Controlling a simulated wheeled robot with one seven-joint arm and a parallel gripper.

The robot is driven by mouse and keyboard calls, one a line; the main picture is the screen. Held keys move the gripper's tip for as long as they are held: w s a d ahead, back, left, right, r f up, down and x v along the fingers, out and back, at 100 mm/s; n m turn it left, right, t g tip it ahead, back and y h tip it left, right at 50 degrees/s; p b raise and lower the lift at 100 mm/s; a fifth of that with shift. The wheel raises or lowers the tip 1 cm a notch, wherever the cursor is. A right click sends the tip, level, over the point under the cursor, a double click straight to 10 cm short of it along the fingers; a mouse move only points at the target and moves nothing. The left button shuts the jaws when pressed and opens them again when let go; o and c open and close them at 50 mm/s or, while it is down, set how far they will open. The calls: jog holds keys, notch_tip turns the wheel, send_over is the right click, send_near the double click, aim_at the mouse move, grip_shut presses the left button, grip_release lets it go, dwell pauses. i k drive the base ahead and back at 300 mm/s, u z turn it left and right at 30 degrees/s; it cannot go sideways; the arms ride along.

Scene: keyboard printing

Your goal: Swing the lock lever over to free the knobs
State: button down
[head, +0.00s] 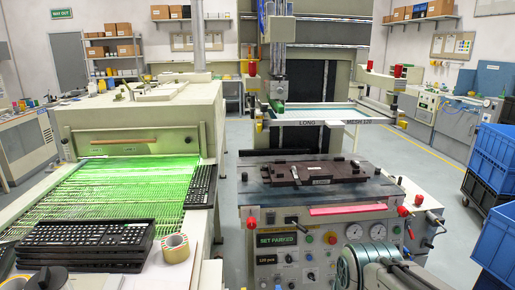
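The printing press (325,235) stands in the middle right, with a dark brown fixture plate (340,176) on its bed. Small black handles and a pale, short bar (322,168) show on the plate. The press's right side carries several small knobs, among them a red knob (403,211) and a red-topped one (419,199). Short pale levers stick out beside these knobs (432,217). I cannot tell for sure which part is the lock lever or which way it lies. My gripper's fingers do not show.
A green-lit conveyor dryer (150,130) with black keyboard frames (85,238) and a tape roll (175,248) fills the left. A framed screen (320,115) hangs above the press. Blue crates (487,155) stand at the right.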

aim_at(300, 226)
jog(key=u, duration=0.05)
jog(key=k, duration=1.05)
jog(key=z, duration=0.6)
jog(key=i, duration=1.25)
jog(key=u, duration=0.7)
